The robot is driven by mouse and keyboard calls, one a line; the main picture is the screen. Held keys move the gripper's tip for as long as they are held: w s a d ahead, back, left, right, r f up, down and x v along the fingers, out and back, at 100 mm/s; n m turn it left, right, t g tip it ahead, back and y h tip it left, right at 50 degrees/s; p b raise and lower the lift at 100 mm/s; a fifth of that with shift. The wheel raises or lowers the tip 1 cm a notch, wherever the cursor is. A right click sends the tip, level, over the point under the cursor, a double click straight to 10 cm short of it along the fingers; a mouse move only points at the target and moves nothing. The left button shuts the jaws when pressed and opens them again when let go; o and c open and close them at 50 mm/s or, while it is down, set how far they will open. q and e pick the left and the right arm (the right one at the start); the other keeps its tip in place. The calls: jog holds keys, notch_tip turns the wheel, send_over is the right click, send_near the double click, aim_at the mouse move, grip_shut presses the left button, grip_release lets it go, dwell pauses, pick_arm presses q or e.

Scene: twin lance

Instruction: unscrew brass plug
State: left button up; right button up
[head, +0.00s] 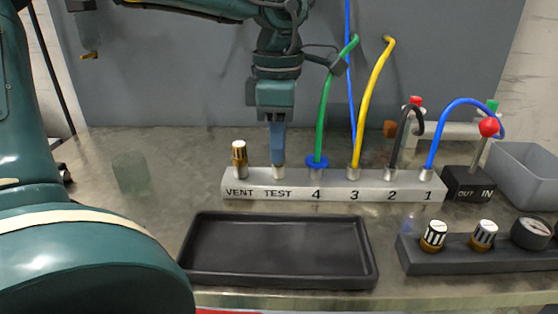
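A grey manifold block (334,191) stands on the bench with ports marked VENT, TEST, 4, 3, 2 and 1. A brass-coloured plug with a pale top (239,158) stands upright at VENT. My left gripper (278,160) points straight down over TEST, right of that plug and apart from it. Its blue fingertips reach the pale TEST fitting (278,173). The fingers look like one narrow bar from here, so I cannot tell whether they are open or shut, or whether something is between them. My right gripper is not in view.
A black empty tray (280,281) lies in front of the block. Green, yellow, black and blue hoses rise from ports 4 to 1. A black valve box with a red-knobbed lever (468,184), a grey bin (522,174) and a dark knob rack with a gauge (470,258) stand right.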

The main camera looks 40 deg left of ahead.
pick_arm(q)
jog(key=shift+o, duration=0.5)
jog(key=shift+f, duration=0.1)
jog(key=m+p, duration=0.1)
jog(key=m, duration=0.2)
jog(key=m+p, duration=0.2)
jog(key=shift+d+r+m, duration=0.15)
jog(key=shift+r+m, duration=0.05)
jog(key=shift+m, duration=0.2)
jog(key=m+p, duration=0.2)
jog(key=m, duration=0.3)
jog(key=shift+s+d, duration=0.1)
jog(key=m+p, duration=0.1)
jog(key=m, duration=0.4)
jog(key=shift+f, duration=0.1)
jog(key=shift+m+p, duration=0.45)
jog(key=shift+m, duration=1.45)
jog(key=m+p, duration=0.1)
jog(key=m, duration=0.2)
jog(key=shift+d, duration=0.1)
jog(key=shift+f+m, duration=0.1)
jog(key=shift+m, duration=1.1)
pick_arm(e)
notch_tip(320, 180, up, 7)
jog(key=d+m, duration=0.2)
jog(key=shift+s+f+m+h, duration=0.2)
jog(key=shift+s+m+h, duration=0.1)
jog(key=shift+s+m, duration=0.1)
